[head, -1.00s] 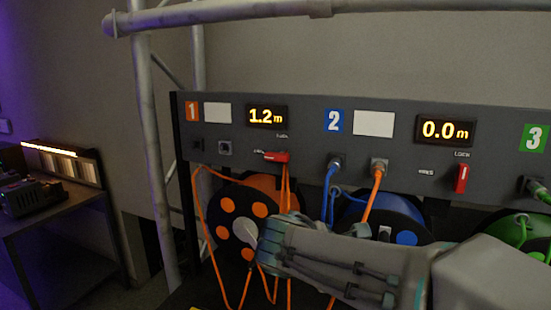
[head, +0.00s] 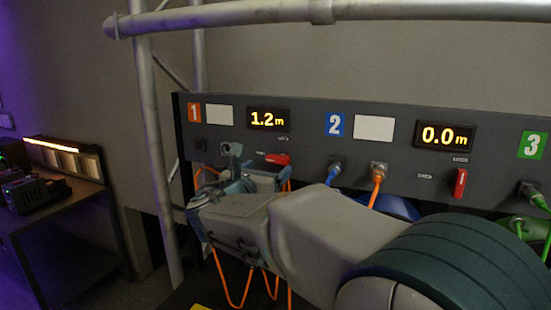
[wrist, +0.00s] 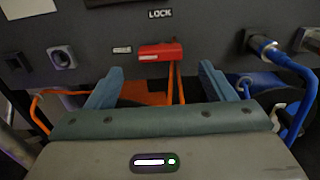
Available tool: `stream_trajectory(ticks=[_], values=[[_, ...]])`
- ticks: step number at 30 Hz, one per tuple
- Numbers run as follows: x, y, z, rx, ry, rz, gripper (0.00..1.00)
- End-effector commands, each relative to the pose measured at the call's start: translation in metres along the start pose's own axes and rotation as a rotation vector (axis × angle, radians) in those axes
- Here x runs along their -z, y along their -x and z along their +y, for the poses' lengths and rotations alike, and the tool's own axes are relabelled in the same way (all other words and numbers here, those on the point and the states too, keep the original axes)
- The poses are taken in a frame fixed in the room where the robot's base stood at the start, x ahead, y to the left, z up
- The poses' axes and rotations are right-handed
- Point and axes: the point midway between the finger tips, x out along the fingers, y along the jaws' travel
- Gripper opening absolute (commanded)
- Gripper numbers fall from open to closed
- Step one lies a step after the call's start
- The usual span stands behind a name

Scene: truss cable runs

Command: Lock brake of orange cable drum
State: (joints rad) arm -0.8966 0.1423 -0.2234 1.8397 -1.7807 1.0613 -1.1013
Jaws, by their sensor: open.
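The red brake lever (head: 277,159) of the orange cable drum lies sideways on the panel under the 1.2 m display. In the wrist view the lever (wrist: 160,52) is level, below the LOCK label and right of a small label. My gripper (wrist: 160,72) is open and empty, its fingers to either side of and below the lever, apart from it. In the head view my gripper (head: 258,170) is just in front of the panel. The orange drum (wrist: 145,91) is mostly hidden by my arm and gripper.
Unit 2 has an upright red lever (head: 460,183) and blue (head: 334,170) and orange (head: 378,172) plugs. Orange cables hang below the lever. A socket (wrist: 62,57) is left of it. A truss tube (head: 157,150) stands left of the panel.

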Motion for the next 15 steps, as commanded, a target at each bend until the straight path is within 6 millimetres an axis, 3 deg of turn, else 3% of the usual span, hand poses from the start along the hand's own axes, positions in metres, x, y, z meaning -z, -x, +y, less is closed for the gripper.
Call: stream_trajectory(ticks=[6, 15], values=[[-0.002, -0.04, 0.0, 0.002, 0.0, 0.0, 0.76], [0.0, -0.059, 0.0, -0.001, -0.002, 0.0, 0.76]])
